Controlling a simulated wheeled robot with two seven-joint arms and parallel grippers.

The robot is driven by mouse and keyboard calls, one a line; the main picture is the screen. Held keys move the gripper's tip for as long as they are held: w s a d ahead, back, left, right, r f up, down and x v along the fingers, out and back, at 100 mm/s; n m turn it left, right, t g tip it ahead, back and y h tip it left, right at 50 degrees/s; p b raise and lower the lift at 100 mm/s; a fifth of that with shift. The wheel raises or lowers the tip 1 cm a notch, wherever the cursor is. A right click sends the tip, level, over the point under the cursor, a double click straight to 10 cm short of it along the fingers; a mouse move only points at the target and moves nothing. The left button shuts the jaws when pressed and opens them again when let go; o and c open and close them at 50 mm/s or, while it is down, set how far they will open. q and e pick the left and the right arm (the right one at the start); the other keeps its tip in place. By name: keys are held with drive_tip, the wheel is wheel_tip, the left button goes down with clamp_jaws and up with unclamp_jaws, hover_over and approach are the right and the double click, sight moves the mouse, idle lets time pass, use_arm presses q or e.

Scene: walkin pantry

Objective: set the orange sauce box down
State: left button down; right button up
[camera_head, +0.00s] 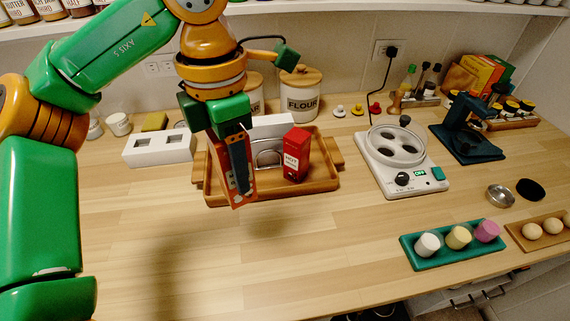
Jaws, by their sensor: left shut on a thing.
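My left gripper (238,170) hangs down over the wooden tray (328,184) and is shut on the orange sauce box (246,201). Only the orange edges of that box show around the dark fingers; most of its face is hidden. Its lower end overlaps the tray's front edge in the picture; I cannot tell whether it touches. A red box (297,153) with a white label stands upright in the tray, to the right of the gripper. My right gripper is out of view.
A white holder with a rounded part (268,152) stands at the tray's back. A white two-slot block (158,149) is to the left, a flour canister (300,95) behind, and a white appliance (400,160) to the right. The front counter (270,260) is clear.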

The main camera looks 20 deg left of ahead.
use_arm(q)
drive_tip(key=w+a+f+p, duration=0.1)
drive_tip(key=w+a+f, duration=0.2)
drive_tip(key=f, duration=0.1)
drive_tip(key=w+a+f+p, duration=0.1)
drive_tip(key=w+a+f, duration=0.1)
drive_tip(key=w+f, duration=0.2)
drive_tip(key=w+a+f+p, duration=0.2)
drive_tip(key=w+a+f, duration=0.1)
drive_tip(key=w+f, duration=0.1)
drive_tip(key=shift+a+f, duration=0.3)
drive_tip(key=shift+f, duration=0.15)
drive_tip(key=shift+f, duration=0.15)
drive_tip(key=shift+c, duration=1.4)
unclamp_jaws()
